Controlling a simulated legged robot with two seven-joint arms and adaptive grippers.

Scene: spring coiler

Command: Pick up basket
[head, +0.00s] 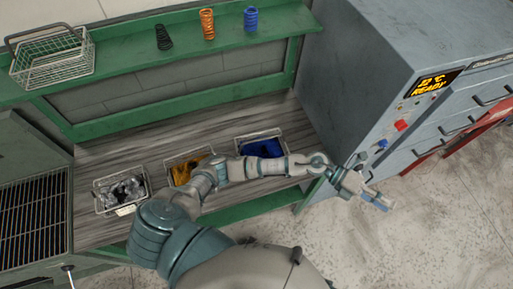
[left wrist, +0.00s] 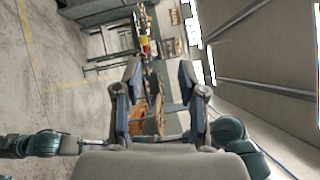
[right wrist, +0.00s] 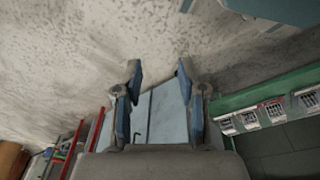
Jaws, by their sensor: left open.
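A wire basket (head: 50,58) with a dark handle stands on the green shelf at the upper left of the head view and looks empty. Three smaller wire baskets stand on the bench below: one with silver pieces (head: 122,206), one with orange pieces (head: 170,179) and one with blue pieces (head: 243,151). My left gripper (head: 375,190) is open and empty, out over the floor to the right of the bench, apart from every basket. Its spread fingers also show in the left wrist view (left wrist: 159,70). My right gripper (right wrist: 159,70) is open and empty in the right wrist view.
Black, orange (head: 207,24) and blue springs stand on the green shelf (head: 130,48). A grey machine (head: 360,75) with a READY display stands at the right. A black grate (head: 33,220) is at the left. The concrete floor (head: 440,230) at lower right is clear.

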